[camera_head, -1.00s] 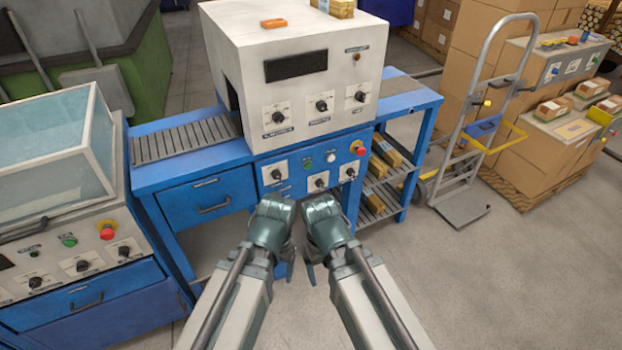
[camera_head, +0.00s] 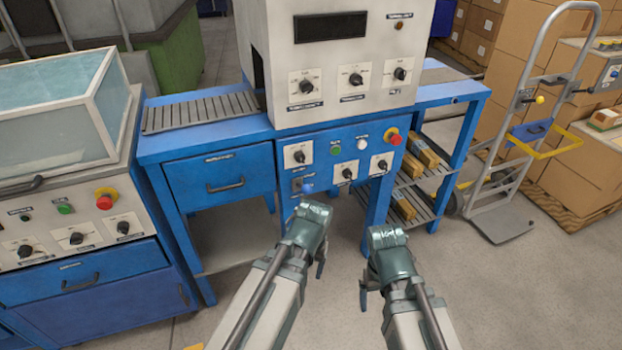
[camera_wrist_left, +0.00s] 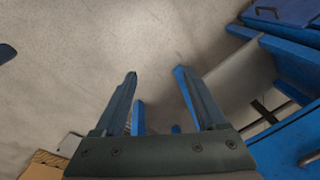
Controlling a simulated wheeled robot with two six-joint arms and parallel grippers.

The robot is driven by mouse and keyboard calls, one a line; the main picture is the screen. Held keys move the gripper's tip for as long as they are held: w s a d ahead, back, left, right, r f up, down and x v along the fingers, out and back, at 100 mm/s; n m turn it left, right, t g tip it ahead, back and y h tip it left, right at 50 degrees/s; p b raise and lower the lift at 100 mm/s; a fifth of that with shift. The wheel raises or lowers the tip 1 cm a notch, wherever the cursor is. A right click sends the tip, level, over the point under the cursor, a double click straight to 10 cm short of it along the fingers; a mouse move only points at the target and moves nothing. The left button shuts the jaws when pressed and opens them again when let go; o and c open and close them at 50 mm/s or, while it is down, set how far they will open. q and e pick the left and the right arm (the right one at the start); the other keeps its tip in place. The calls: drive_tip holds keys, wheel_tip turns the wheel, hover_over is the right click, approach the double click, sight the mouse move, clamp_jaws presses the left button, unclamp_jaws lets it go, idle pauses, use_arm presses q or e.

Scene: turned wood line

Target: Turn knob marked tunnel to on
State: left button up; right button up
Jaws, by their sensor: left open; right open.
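A white tunnel-shaped housing (camera_head: 352,60) stands on a blue bench. Its front has three black knobs on white plates: left knob (camera_head: 306,87), middle knob (camera_head: 355,80) and right knob (camera_head: 400,74). The blue panel (camera_head: 322,162) below carries more knobs: upper left (camera_head: 299,157), middle (camera_head: 346,173) and right (camera_head: 383,165). The labels are too small to read, so I cannot tell which says tunnel. My left gripper (camera_head: 318,262) is below the panel, apart from every knob. In the left wrist view its fingers (camera_wrist_left: 155,80) are open and empty. My right gripper (camera_head: 368,292) is open, low and right, touching nothing.
A red emergency button (camera_head: 393,137) and a green button (camera_head: 336,150) sit among the panel knobs. A glass-topped cabinet (camera_head: 60,150) with its own knobs stands left. A hand truck (camera_head: 510,190) and stacked cartons are right. Open floor lies before the bench.

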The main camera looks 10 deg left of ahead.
use_arm(q)
drive_tip(key=w+a+f+n+t+y+b, duration=0.1)
drive_tip(key=w+a+f+n+y+b, duration=0.1)
drive_tip(key=w+a+f+b, duration=0.4)
drive_tip(key=n+t+y+b, duration=0.35)
drive_tip(key=t+y, duration=0.35)
drive_tip(key=t, duration=0.6)
approach(302, 160)
drive_tip(key=x, duration=0.9)
drive_tip(key=shift+w+a, duration=0.2)
use_arm(e)
wheel_tip(302, 160, down, 12)
drive_tip(key=shift+r, duration=0.2)
drive_tip(key=shift+d, duration=0.1)
use_arm(q)
clamp_jaws()
